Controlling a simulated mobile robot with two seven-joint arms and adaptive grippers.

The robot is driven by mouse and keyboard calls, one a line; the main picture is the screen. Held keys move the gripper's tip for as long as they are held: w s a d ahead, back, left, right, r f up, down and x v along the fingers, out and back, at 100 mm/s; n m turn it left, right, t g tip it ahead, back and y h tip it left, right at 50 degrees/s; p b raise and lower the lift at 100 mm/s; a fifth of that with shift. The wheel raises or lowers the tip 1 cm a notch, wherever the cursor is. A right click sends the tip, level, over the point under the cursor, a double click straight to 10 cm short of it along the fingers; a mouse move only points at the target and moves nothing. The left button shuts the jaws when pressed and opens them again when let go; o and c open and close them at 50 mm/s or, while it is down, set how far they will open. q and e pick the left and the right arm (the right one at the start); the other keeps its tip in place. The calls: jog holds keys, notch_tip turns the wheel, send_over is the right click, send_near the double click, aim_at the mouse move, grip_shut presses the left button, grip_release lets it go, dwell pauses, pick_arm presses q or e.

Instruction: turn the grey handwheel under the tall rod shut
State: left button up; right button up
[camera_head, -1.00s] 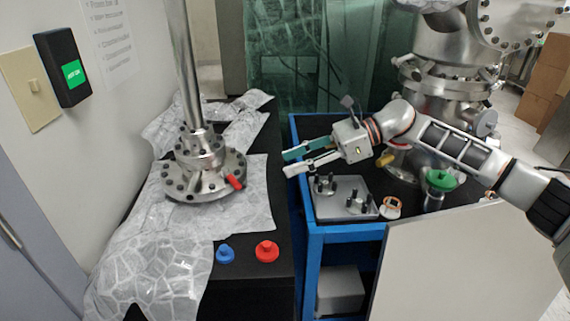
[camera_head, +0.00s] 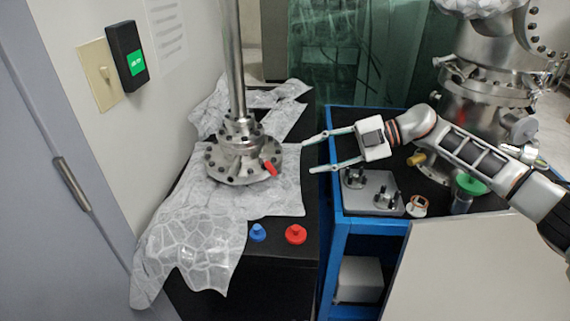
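The tall metal rod (camera_head: 233,70) stands upright on a stack of round metal flanges. The wide, bolted grey disc (camera_head: 225,170) at its foot is the only wheel-like part I see under the rod. It rests on crumpled foil, and a red handle (camera_head: 270,168) sticks out at its front right. My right gripper (camera_head: 309,156) reaches in from the right. Its two long fingers are spread and empty, pointing left toward the disc. The tips look a short way right of the disc's rim, apart from it. My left gripper is out of view.
A blue knob (camera_head: 258,233) and a red knob (camera_head: 296,234) sit on the black bench in front. A blue-framed cart (camera_head: 365,227) on the right carries a grey plate with posts (camera_head: 373,195) below my gripper. A wall with a switch (camera_head: 101,73) bounds the left.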

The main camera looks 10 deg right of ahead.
aim_at(284, 176)
jog(key=m, duration=0.6)
jog(key=shift+a+f+m+p, duration=0.1)
jog(key=shift+a+m+p, duration=0.3)
jog(key=m, duration=0.3)
jog(key=shift+a+f+m, duration=0.2)
jog(key=shift+f+m, duration=0.1)
jog(key=shift+a, duration=0.1)
jog(key=x, duration=0.7)
jog(key=shift+w+a+f+b, duration=0.1)
jog(key=shift+a+f+b, duration=0.15)
jog(key=shift+b, duration=0.05)
jog(key=c, duration=1.1)
